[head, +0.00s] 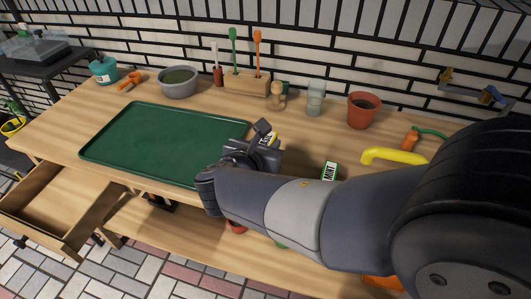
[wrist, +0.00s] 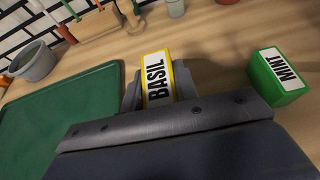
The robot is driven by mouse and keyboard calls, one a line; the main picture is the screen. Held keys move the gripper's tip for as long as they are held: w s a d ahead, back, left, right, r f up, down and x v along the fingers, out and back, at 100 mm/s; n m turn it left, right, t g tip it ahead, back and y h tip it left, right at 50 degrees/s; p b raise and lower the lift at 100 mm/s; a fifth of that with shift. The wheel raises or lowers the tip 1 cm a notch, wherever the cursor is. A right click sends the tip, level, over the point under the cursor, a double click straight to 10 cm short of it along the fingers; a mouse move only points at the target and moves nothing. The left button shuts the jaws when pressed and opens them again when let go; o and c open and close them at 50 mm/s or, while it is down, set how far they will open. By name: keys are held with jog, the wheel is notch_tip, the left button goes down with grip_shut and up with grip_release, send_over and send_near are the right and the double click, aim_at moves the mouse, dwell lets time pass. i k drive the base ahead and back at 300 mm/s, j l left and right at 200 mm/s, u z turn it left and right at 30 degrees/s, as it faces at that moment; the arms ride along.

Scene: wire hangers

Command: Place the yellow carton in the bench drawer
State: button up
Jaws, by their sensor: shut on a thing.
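The yellow carton (wrist: 158,79), labelled BASIL, is between the fingers of my gripper (wrist: 159,88) in the wrist view. In the head view my gripper (head: 263,143) is over the bench just right of the green tray, and only a small part of the yellow carton (head: 272,138) shows. I cannot tell whether the carton still touches the bench top. The bench drawer (head: 68,237) is pulled open at the front left, below the bench top. The visible part of its inside looks empty.
A green MINT carton (wrist: 277,77) stands to the right of my gripper. The green tray (head: 150,140) lies to the left, toward the drawer. A grey bowl (head: 179,88), wooden tool block (head: 247,86), glass (head: 316,100) and terracotta pot (head: 362,112) line the back. A yellow-handled tool (head: 393,155) lies right.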

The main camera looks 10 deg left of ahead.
aim_at(75, 192)
jog(key=j+u, duration=0.15)
jog(key=j, duration=0.4)
jog(key=j+u, duration=0.15)
jog(key=j, duration=0.4)
jog(key=i+j+u, duration=0.15)
jog(key=j, duration=0.4)
jog(key=j+u, duration=0.15)
jog(key=j, duration=0.4)
jog(key=i, duration=0.05)
